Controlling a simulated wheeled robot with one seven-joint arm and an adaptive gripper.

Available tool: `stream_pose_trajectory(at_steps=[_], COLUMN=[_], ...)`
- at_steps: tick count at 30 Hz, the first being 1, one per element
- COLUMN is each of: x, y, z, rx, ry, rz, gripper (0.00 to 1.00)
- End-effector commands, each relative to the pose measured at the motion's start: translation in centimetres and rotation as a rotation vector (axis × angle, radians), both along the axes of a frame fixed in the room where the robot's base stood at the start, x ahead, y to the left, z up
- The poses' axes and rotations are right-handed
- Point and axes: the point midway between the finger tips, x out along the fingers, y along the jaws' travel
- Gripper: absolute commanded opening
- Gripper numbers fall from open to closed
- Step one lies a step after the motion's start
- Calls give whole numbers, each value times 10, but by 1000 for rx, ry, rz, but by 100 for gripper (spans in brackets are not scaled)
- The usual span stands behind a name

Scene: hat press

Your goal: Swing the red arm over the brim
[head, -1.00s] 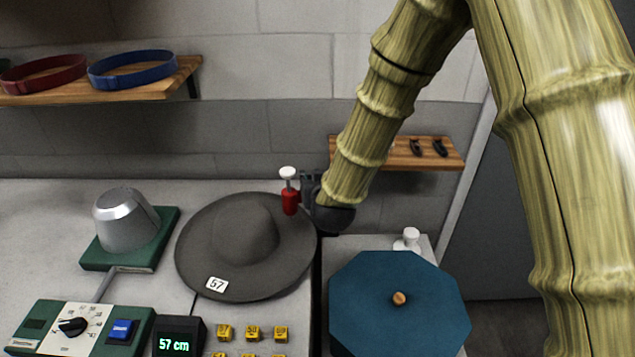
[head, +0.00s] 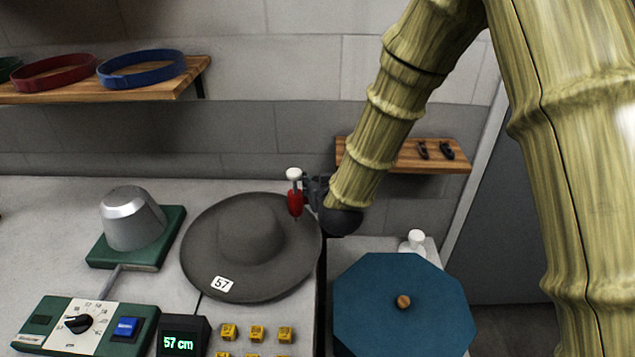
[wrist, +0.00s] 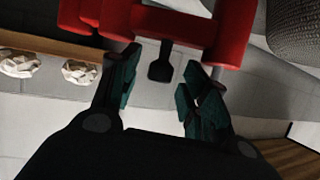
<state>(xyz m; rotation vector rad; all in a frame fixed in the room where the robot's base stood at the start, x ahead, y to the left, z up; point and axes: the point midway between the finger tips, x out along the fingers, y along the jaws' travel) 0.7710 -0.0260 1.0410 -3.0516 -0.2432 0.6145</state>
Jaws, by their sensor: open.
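The grey wide-brimmed hat (head: 205,255) lies on the bench with a white "57" tag on its brim. The red arm (head: 296,204), with a white knob on top, stands upright at the hat's back right brim. My gripper (head: 317,190) is just right of the red arm, partly hidden by my wrist. In the wrist view, the red arm (wrist: 180,28) spans the top, just beyond my open gripper (wrist: 158,85). A small black tab shows between the fingers. I cannot tell whether a finger touches the red part. Grey hat felt (wrist: 295,32) fills the upper right corner.
A teal octagonal lid (head: 385,300) stands right of the hat, with a white knob (head: 416,238) behind it. A metal cone on a green base (head: 132,220) stands left. A control box (head: 85,325) and display (head: 182,340) are in front. A small shelf (head: 410,155) is behind.

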Motion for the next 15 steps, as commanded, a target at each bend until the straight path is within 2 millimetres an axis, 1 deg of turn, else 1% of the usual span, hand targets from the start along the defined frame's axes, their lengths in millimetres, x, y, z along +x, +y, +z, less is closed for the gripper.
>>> stream_pose_trajectory(at_steps=[12, 15], x=[-65, -79], y=[-11, -14], z=[28, 34], rx=[0, 0], ry=[-1, -1], rz=[1, 1], gripper=[45, 45])
